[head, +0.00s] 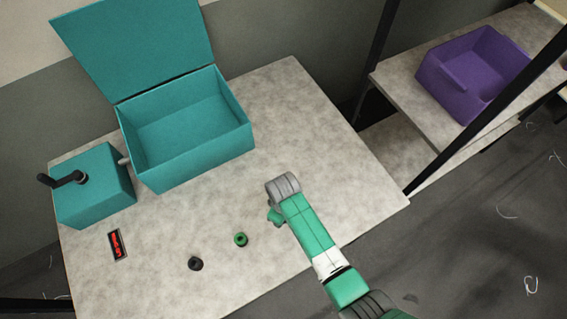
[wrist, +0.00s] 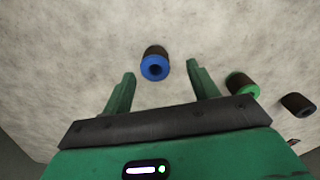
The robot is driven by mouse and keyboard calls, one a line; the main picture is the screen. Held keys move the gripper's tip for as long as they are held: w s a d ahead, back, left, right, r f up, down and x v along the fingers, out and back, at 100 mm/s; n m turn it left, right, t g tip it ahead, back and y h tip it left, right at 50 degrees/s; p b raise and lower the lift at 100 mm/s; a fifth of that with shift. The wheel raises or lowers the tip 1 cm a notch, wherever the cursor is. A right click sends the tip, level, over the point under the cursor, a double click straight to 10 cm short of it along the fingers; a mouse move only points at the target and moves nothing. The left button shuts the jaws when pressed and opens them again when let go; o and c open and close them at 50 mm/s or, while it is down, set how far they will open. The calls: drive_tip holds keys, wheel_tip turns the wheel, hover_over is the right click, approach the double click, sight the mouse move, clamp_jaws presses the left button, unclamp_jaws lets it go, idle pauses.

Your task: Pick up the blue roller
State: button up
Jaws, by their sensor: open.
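The blue roller (wrist: 155,66) shows in the wrist view, a short dark cylinder with a blue end ring and a dark hole. It sits on the speckled table, ahead of my open gripper (wrist: 161,74) and roughly centred between its two green fingers. The fingers are apart with nothing held; I cannot tell the exact gap to the roller. In the head view my gripper (head: 275,216) is over the table's right part, partly hidden by my arm, and the blue roller is not visible there.
A green roller (head: 240,239) and a black roller (head: 195,263) stand left of my gripper in the head view. Further left are a red-and-black display (head: 118,245), a teal box with a handle (head: 95,190) and an open teal bin (head: 190,160). A purple bin (head: 450,90) sits on a shelf.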

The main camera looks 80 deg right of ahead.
drive_tip(key=f, duration=0.3)
drive_tip(key=d+f+b, duration=0.1)
drive_tip(key=shift+w+f, duration=0.15)
drive_tip(key=shift+w, duration=0.15)
drive_tip(key=shift+f, duration=0.35)
drive_tip(key=c, duration=1.1)
drive_tip(key=shift+o, duration=0.2)
drive_tip(key=shift+r, duration=0.15)
wheel_tip(320, 180, up, 4)
drive_tip(key=shift+f+p, duration=0.1)
drive_tip(key=shift+p, duration=0.35)
drive_tip(key=s+a, duration=0.3)
drive_tip(key=a, duration=0.1)
drive_tip(key=s+a, duration=0.4)
drive_tip(key=s+a+r+p, duration=0.1)
drive_tip(key=s+a, duration=0.2)
drive_tip(key=a, duration=0.1)
drive_tip(key=shift+s, duration=0.4)
